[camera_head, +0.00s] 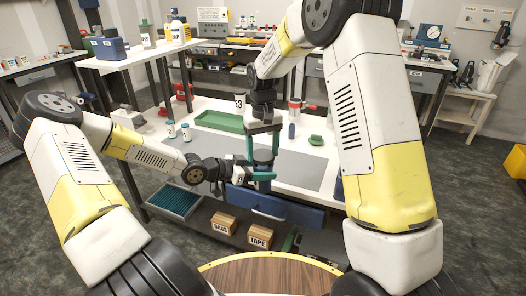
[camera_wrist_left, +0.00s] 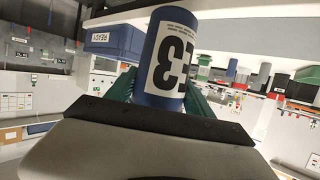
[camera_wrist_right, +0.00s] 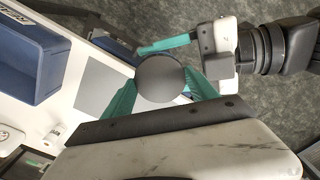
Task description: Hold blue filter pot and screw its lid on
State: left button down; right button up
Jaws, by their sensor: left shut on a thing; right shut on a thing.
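The blue filter pot (camera_head: 264,156) is held above the front of the bench, with its lower part between the teal fingers of my left gripper (camera_head: 262,174). In the left wrist view the pot (camera_wrist_left: 176,40) shows a white label with large dark characters, and my left gripper is shut on it. My right gripper (camera_head: 264,142) comes down from above. In the right wrist view its teal fingers close on a round dark grey lid (camera_wrist_right: 160,79), seen from above. The lid hides the pot there, so I cannot tell how far it is seated.
Behind the grippers, a green tray (camera_head: 219,122) and a canister with a white label (camera_head: 239,101) stand on the bench. A small blue bottle (camera_head: 291,131) and a green item (camera_head: 316,140) are at right.

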jog(key=shift+f, duration=0.55)
